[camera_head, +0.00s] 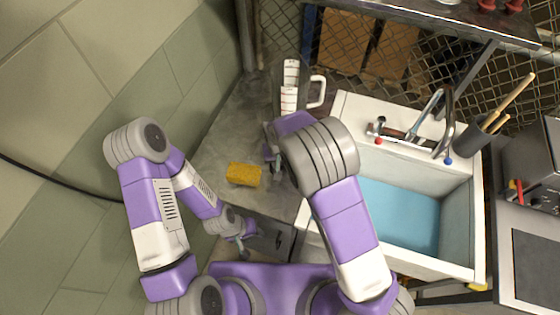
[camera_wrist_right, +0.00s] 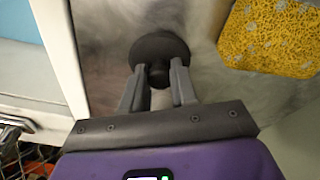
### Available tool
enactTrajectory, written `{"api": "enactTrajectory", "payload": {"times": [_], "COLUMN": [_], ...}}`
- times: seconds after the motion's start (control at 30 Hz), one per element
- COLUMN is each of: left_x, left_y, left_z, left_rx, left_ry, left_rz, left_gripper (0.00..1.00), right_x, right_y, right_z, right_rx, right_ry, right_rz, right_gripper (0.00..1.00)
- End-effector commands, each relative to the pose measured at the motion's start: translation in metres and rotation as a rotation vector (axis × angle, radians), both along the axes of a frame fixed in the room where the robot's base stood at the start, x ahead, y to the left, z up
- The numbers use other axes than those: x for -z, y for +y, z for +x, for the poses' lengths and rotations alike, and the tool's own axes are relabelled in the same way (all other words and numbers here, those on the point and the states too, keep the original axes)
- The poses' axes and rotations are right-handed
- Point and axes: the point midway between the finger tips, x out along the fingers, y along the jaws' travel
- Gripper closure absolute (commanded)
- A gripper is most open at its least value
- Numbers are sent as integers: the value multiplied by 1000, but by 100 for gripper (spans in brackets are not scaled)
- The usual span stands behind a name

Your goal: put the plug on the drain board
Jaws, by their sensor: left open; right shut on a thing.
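The plug (camera_wrist_right: 160,48) is a dark round disc with a knob, seen in the right wrist view. My right gripper (camera_wrist_right: 157,78) is shut on its knob. The plug is over the grey drain board (camera_wrist_right: 105,30), between the sink rim and the sponge; I cannot tell whether it touches the surface. In the head view the right gripper (camera_head: 271,153) is over the drain board (camera_head: 222,138), left of the sink, and its arm hides the plug. My left gripper (camera_head: 244,243) is open and empty near the board's front edge.
A yellow sponge (camera_head: 243,174) lies on the board near the right gripper. The board's left part is clear.

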Motion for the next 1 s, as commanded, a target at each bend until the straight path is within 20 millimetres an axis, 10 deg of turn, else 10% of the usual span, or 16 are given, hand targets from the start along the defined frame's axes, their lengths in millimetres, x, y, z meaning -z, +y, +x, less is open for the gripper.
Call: {"api": "enactTrajectory", "payload": {"times": [0.3,0.33,0.47,1.0], "left_x": [3,2,1,-5], "left_y": [0,0,0,0], "left_z": [0,0,0,0], "left_rx": [0,0,0,0], "left_ry": [0,0,0,0], "left_rz": [0,0,0,0], "left_gripper": [57,57,57,57], "right_x": [3,2,2,-31], "right_y": [0,0,0,1], "right_z": [0,0,0,-3], "right_rx": [0,0,-1,-3], "right_ry": [-1,-1,-1,-4], "right_rz": [1,1,1,3], "right_gripper": [100,68,48,47]}}
